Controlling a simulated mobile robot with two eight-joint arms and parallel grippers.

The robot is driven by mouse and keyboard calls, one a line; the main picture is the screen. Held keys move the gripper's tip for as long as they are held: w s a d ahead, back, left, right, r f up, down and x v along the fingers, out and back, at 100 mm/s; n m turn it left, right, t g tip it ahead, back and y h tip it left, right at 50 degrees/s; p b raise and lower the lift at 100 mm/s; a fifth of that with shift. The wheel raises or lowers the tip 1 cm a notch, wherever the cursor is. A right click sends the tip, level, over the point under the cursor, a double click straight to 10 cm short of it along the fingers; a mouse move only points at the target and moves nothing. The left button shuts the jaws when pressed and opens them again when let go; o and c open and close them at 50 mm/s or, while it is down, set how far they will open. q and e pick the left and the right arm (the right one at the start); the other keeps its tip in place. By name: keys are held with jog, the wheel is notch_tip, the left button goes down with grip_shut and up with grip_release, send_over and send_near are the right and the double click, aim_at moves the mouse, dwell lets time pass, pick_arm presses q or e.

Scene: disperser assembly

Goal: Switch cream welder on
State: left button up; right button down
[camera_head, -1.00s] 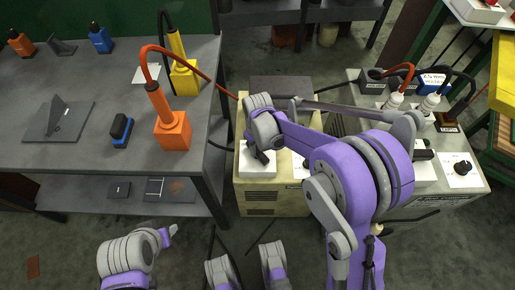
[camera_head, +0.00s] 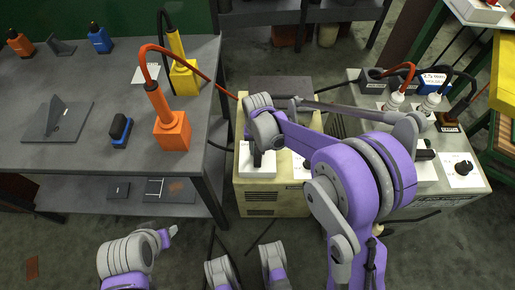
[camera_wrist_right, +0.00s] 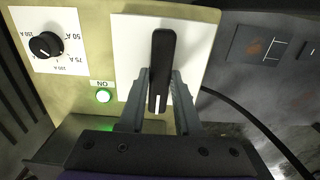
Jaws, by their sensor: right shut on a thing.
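The cream welder (camera_head: 272,198) stands on the floor right of the grey table, below my right arm in the head view. In the right wrist view its front panel (camera_wrist_right: 105,82) shows a black switch handle (camera_wrist_right: 162,62) on a white plate. The handle's white mark points to the bottom of that picture. My right gripper (camera_wrist_right: 160,98) has its fingers on both sides of the handle and is shut on it. A green lamp (camera_wrist_right: 103,96) by the word ON is lit. My left gripper (camera_head: 172,231) is low at the left; its jaws are unclear.
A black current knob (camera_wrist_right: 46,45) sits beside the switch. A grey welder (camera_head: 445,200) with cables stands to the right. The grey table (camera_head: 60,150) holds an orange block (camera_head: 172,136) and a yellow block (camera_head: 185,80). An orange cable arches toward the cream welder.

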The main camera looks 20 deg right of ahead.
dwell(0.4)
jog(key=c, duration=0.6)
grip_release()
pick_arm(q)
notch_tip(320, 180, up, 3)
jog(key=shift+f+p, duration=0.2)
jog(key=shift+p, duration=0.9)
pick_arm(e)
notch_tip(320, 180, up, 11)
jog(key=s+d+r+n+t, duration=0.1)
jog(key=s+d+n+t, duration=0.1)
jog(key=s, duration=0.9)
jog(key=s+d+n+t, duration=0.1)
jog(key=s+d+t, duration=0.15)
jog(key=s, duration=0.95)
pick_arm(q)
notch_tip(320, 180, up, 15)
jog(key=w+p, duration=0.2)
jog(key=p, duration=1.1)
jog(key=shift+t, duration=0.4)
pick_arm(e)
notch_tip(320, 180, up, 15)
jog(key=w, duration=0.2)
jog(key=shift+w+r+t, duration=0.15)
jog(key=shift+w+t, duration=0.25)
jog(key=shift+t, duration=0.05)
